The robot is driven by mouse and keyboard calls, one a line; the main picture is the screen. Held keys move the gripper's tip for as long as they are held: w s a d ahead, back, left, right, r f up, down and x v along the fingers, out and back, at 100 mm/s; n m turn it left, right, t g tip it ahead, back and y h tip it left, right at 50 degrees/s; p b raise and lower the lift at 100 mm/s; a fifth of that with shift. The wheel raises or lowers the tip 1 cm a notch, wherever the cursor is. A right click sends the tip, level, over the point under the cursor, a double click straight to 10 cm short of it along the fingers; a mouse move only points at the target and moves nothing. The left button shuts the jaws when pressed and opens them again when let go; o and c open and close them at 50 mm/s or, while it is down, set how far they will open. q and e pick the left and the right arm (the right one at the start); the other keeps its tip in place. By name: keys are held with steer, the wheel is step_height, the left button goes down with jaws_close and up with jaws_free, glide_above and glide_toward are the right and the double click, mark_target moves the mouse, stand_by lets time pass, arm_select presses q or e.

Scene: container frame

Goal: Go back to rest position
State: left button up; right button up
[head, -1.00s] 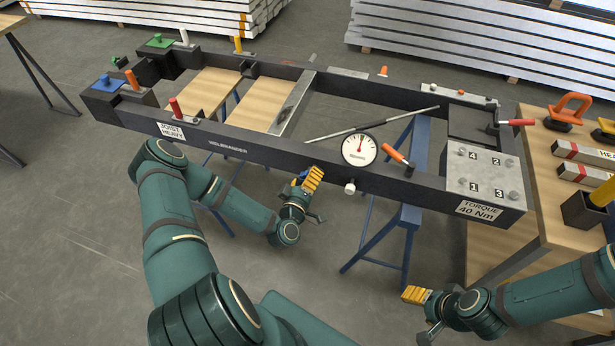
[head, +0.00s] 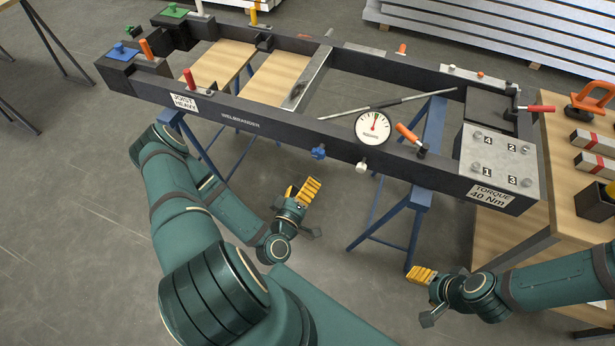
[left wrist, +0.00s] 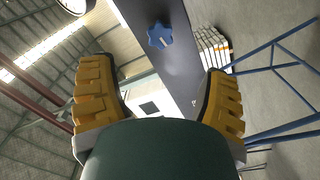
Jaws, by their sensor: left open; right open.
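My left gripper (head: 304,191) is open and empty, below and in front of the near beam of the dark container frame (head: 235,121). In the left wrist view its yellow fingers (left wrist: 160,98) are spread wide, with a blue star knob (left wrist: 160,35) on the beam beyond them, apart from the fingers. My right gripper (head: 421,275) is at the lower right, in front of the frame's torque end. Its fingers look close together from this angle, and nothing shows in them.
Blue trestles (head: 400,210) stand under the frame, close to both arms. A wooden table (head: 580,160) at the right holds an orange-handled tool and small boxes. A gauge (head: 373,127) and a white knob (head: 361,167) sit on the near beam. Floor before the frame is open.

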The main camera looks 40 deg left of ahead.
stand_by(0.5)
arm_select(q)
steer(key=w+d+f+m+g+h, duration=0.1)
steer(key=d+f+m+g+h, duration=0.1)
steer(key=d+m+g+h, duration=0.3)
steer(key=w+d+f+m+g+h, duration=0.1)
steer(key=w+d+f+m+h, duration=0.2)
steer(key=d, duration=0.4)
steer(key=s+d+r+m+g, duration=0.3)
steer(key=s+d+m+g, duration=0.1)
steer(key=s+d+g, duration=0.3)
steer(key=s+g, duration=0.2)
steer(key=shift+g, duration=0.4)
